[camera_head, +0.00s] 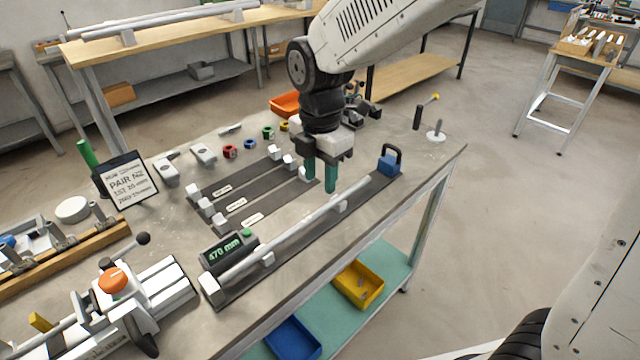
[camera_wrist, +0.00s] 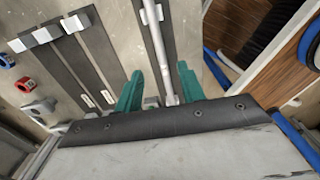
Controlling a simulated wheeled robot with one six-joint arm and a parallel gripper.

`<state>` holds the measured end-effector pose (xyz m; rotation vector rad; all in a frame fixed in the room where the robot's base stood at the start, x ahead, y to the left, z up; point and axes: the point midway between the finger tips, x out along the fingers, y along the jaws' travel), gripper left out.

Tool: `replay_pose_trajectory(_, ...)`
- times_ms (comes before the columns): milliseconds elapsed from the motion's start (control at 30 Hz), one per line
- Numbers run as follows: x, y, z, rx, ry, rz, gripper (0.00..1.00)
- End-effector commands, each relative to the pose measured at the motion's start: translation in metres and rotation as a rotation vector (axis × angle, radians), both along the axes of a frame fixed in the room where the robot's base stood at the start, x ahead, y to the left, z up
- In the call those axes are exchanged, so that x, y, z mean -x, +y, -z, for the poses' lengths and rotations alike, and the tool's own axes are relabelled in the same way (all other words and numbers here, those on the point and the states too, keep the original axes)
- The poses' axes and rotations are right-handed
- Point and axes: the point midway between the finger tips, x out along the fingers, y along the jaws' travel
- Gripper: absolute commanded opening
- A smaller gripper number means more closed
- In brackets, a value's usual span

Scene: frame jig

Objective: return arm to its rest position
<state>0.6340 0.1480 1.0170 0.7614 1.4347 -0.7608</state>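My gripper (camera_head: 320,180) hangs from my arm over the workbench (camera_head: 330,262), its two green fingers pointing down and spread apart. Nothing shows between the fingertips in the head view. In the wrist view, the gripper (camera_wrist: 160,90) also shows its fingers apart, with bench surface and part of a dark strip behind the gap. A long light tube (camera_head: 300,230) lies on supports on a dark measuring fixture, in front of the fingers. It also shows in the wrist view (camera_wrist: 157,45). Whether a finger touches the tube cannot be told.
A display reading 470 mm (camera_head: 222,252) and a blue padlock-shaped block (camera_head: 390,163) stand at the fixture's ends. Dark strips with pale blocks (camera_head: 235,178) lie behind. A sign (camera_head: 126,182) and a clamping machine (camera_head: 130,305) are at left.

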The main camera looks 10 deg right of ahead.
Motion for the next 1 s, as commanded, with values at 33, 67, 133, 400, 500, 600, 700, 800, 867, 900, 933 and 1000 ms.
replay_pose_trajectory(33,0.0,0.0,-0.001,0.0,0.0,0.0,0.39)
replay_pose_trajectory(67,0.0,0.0,-0.001,0.0,0.0,0.0,0.39)
replay_pose_trajectory(133,0.0,0.0,-0.001,0.0,0.0,0.0,0.39)
replay_pose_trajectory(400,0.0,0.0,-0.001,0.0,0.0,0.001,0.39)
replay_pose_trajectory(500,0.0,0.0,-0.001,0.001,0.001,0.042,0.39)
replay_pose_trajectory(600,0.004,-0.002,0.0,0.01,0.019,0.18,0.39)
replay_pose_trajectory(700,0.023,-0.011,0.005,0.045,0.061,0.419,0.39)
replay_pose_trajectory(800,0.049,-0.033,-0.006,0.073,0.076,0.732,0.39)
replay_pose_trajectory(867,0.066,-0.05,-0.016,0.085,0.076,0.934,0.39)
replay_pose_trajectory(900,0.079,-0.062,-0.023,0.09,0.072,1.071,0.39)
replay_pose_trajectory(933,0.088,-0.072,-0.029,0.093,0.068,1.176,0.39)
replay_pose_trajectory(1000,0.111,-0.093,-0.04,0.091,0.058,1.404,0.39)
